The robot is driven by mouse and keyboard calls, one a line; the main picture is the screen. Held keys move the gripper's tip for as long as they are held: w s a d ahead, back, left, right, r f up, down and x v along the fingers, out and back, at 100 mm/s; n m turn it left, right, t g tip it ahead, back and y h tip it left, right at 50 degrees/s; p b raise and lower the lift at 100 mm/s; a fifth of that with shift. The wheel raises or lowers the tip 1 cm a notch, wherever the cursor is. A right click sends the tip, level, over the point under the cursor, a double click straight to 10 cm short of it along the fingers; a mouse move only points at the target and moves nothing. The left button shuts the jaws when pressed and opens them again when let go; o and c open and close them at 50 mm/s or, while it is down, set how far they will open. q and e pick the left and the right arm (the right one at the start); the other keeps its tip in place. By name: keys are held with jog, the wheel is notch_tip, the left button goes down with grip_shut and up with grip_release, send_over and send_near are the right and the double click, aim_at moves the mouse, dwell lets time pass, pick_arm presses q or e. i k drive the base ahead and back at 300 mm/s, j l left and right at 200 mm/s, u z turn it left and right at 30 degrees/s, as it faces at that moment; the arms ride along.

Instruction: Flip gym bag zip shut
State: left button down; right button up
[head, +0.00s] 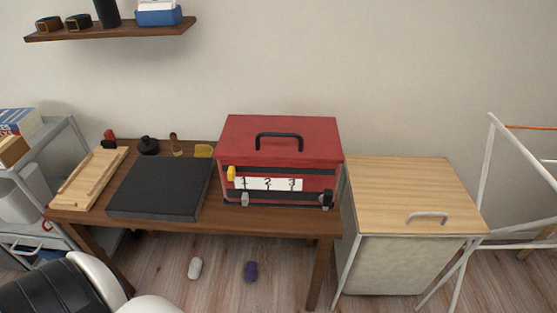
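No plainly bag-shaped thing shows. A red box-shaped thing (312,145) with a black handle on top stands at the right end of the wooden table; I cannot tell whether it is the gym bag. Its front has dark bands and a white strip (268,184) marked 1, 2, 3. A yellow tab (231,173) sits at the strip's left end. A grey piece (245,199) and a black piece (326,199) are low on the front. I cannot make out a zip or whether one is open. Neither gripper shows in the head view.
On the table (275,222) lie a black slab (162,188) and a wooden tray (89,178), with small items behind. A light-wood-topped hamper (410,190) stands right, beside a white rack (483,190). A grey shelf unit (67,150) stands left. Floor shows in front.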

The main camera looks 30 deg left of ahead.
aim_at(231, 173)
jog(key=u, duration=1.45)
